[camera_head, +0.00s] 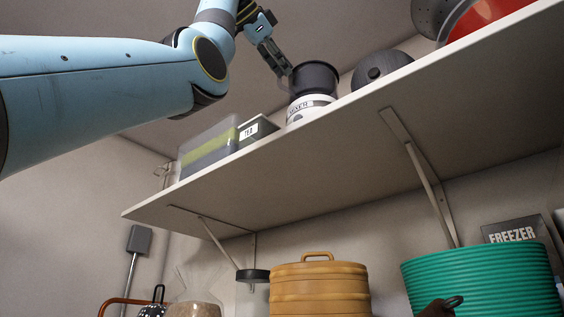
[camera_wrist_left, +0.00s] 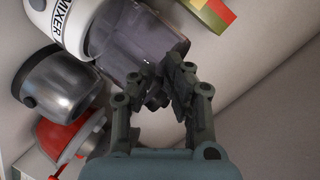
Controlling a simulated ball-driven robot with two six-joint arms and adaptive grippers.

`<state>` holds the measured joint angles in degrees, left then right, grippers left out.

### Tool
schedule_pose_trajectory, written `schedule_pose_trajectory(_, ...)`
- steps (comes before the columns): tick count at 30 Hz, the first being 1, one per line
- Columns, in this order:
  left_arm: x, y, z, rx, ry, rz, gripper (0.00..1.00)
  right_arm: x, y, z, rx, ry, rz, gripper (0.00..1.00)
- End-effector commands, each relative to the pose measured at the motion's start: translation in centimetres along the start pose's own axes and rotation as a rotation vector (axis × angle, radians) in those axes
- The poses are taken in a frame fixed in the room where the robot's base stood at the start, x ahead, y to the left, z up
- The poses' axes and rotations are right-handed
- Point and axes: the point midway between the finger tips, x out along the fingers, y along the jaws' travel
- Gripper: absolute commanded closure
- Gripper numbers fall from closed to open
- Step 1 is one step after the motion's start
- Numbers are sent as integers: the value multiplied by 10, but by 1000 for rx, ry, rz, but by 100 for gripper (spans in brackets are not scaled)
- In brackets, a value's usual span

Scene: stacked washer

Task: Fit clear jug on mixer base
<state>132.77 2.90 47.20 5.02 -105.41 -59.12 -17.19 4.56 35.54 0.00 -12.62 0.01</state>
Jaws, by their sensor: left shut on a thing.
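The mixer base (camera_head: 310,103) is white with a lettered band and stands on the high shelf. Its "MIXER" label shows in the left wrist view (camera_wrist_left: 66,20). The clear jug (camera_head: 315,79) looks smoky dark and shows above the base; in the left wrist view the jug (camera_wrist_left: 130,42) is see-through grey with its end close against the base. Whether it is fully seated cannot be told. My left gripper (camera_head: 287,70) is at the jug's left side, shut on the jug; its fingers (camera_wrist_left: 165,88) partly hide the grip. My right gripper is not in view.
A tea box (camera_head: 255,131) and a clear bin (camera_head: 207,148) stand left. Below are a yellow tin (camera_head: 320,290) and a green ribbed tub (camera_head: 485,283).

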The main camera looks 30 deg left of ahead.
Motion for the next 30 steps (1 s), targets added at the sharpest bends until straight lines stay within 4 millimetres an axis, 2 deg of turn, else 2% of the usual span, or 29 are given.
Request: schedule_pose_trajectory(30,3,12,8,0,2,-3,100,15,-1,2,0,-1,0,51)
